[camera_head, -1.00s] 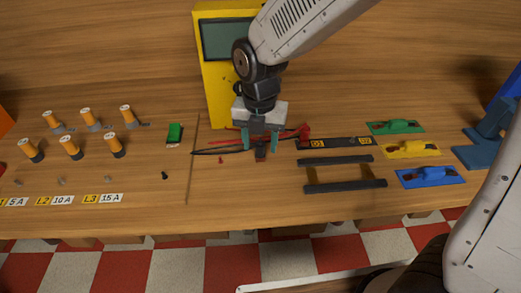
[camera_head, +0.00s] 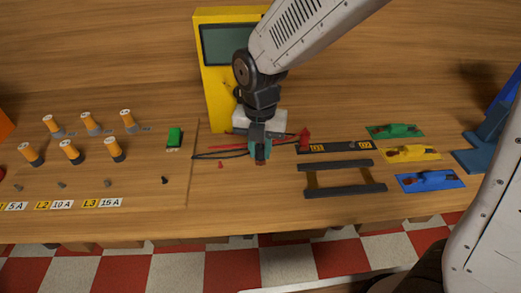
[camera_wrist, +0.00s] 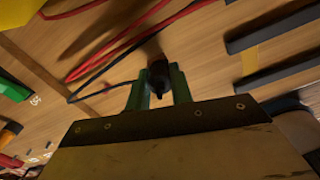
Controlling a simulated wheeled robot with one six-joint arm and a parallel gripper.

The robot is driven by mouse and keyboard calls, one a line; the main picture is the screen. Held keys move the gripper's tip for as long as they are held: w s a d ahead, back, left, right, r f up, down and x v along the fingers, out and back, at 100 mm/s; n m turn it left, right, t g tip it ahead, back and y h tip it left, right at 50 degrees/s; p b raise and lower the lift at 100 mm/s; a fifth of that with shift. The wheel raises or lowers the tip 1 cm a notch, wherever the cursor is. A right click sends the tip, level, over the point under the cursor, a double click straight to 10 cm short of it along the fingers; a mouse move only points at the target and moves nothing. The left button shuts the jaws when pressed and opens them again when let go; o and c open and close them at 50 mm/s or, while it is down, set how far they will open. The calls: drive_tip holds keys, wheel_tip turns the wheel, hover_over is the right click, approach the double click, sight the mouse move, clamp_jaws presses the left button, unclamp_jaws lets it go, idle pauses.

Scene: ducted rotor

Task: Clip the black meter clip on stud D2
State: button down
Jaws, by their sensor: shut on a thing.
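My gripper (camera_head: 260,152) is low over the bench in front of the yellow meter (camera_head: 217,90). Its green fingers are shut on the black meter clip (camera_wrist: 158,76), which shows between the fingertips in the wrist view. The clip's black lead (camera_wrist: 105,90) trails away to the left in that view. In the head view the clip is mostly hidden by the fingers. A black strip (camera_head: 340,147) with two yellow labels lies right of the gripper. The label text is too small to read surely, so I cannot tell which stud is D2.
A red clip (camera_head: 304,137) lies between my gripper and the strip. A dark frame (camera_head: 345,187) lies in front of the strip. Green, yellow and blue plates (camera_head: 412,152) lie at right. Several orange-and-black cylinders (camera_head: 70,150) and a green block (camera_head: 174,137) are at left.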

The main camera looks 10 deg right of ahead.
sight(260, 147)
drive_tip(key=shift+r, duration=0.5)
wheel_tip(260, 147, up, 2)
drive_tip(key=shift+r, duration=0.15)
drive_tip(key=s+d+r, duration=0.1)
drive_tip(key=s+d, duration=0.1)
drive_tip(key=s, duration=1.4)
drive_tip(key=shift+r, duration=0.1)
drive_tip(key=w+d, duration=0.6)
drive_tip(key=d, duration=0.2)
drive_tip(key=w+d, duration=0.7)
drive_tip(key=d, duration=0.1)
drive_tip(key=w+d+f, duration=0.1)
drive_tip(key=w+d, duration=0.5)
drive_tip(key=d, duration=0.2)
drive_tip(key=shift+w+d+f, duration=0.1)
drive_tip(key=shift+w, duration=0.2)
drive_tip(key=shift+f, duration=0.9)
drive_tip(key=shift+f, duration=1)
